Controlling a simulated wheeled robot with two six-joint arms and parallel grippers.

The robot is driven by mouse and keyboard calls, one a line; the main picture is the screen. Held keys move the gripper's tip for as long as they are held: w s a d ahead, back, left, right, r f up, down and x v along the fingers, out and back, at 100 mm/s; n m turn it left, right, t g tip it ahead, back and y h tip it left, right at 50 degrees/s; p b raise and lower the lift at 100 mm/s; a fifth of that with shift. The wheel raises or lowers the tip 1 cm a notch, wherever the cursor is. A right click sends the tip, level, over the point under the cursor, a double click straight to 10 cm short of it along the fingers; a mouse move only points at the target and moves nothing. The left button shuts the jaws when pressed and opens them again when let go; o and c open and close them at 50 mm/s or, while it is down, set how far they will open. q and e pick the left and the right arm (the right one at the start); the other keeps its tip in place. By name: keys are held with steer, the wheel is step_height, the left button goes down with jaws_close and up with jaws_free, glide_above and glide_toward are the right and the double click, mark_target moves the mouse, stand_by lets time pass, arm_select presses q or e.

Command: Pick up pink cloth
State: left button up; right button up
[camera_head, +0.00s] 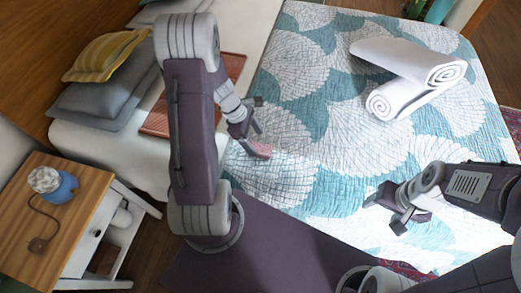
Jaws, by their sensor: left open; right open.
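A small pink cloth (258,151) lies on the teal and white patterned quilt, near the bed's edge and just below my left gripper in the picture. My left gripper (258,116) is open, with its fingers above the quilt and close to the cloth. Part of the cloth may be hidden behind the gripper; I cannot tell whether they touch. My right gripper (384,214) is open and empty above the lower right of the quilt, well away from the cloth.
Two rolled white towels (405,62) lie at the upper right of the bed. Pillows, including a yellow one (103,55), and a reddish-brown folded textile (157,119) are at the left. A wooden nightstand (82,185) stands lower left. The quilt's middle is clear.

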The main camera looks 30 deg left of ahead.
mark_target(260, 147)
arm_select(q)
steer(key=b+x, duration=0.1)
steer(key=x, duration=0.3)
steer(key=shift+s+d, duration=0.1)
steer(key=shift+d, duration=0.1)
steer(key=c, duration=1.4)
steer(key=shift+r+p, duration=1.05)
steer(key=shift+r, duration=1.25)
steer(key=shift+c, duration=0.2)
steer(key=d+r+p, duration=0.2)
steer(key=d+r, duration=0.4)
steer(key=d, duration=0.5)
steer(key=shift+s+d+r, duration=0.15)
steer(key=shift+d+r, duration=0.05)
steer(key=shift+d, duration=0.15)
